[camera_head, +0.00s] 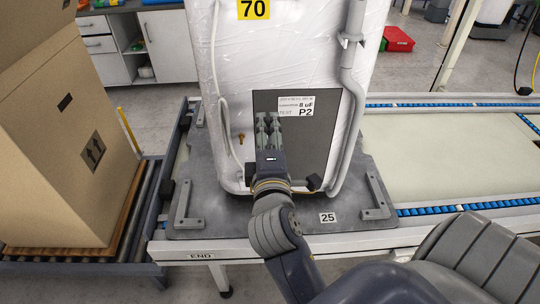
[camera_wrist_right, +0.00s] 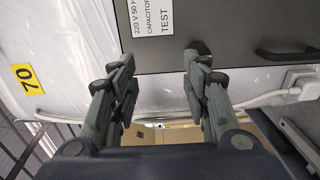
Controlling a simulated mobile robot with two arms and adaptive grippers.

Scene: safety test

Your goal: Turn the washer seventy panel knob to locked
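The washer (camera_head: 285,55) stands upright in white wrap, with a yellow 70 tag (camera_head: 253,9) near its top. A dark grey panel (camera_head: 325,130) with a white label is on its facing side. My right gripper (camera_head: 268,122) is in front of the panel's left part. In the wrist view my right gripper (camera_wrist_right: 158,68) is open, its two fingers apart with nothing between them. My left gripper is not in view.
The washer stands on a grey pallet plate (camera_head: 250,215) with corner brackets, on a conveyor. A large cardboard box (camera_head: 70,140) stands at the left. A white plug and cable (camera_wrist_right: 290,92) and a black handle (camera_wrist_right: 285,52) are at the right in the wrist view.

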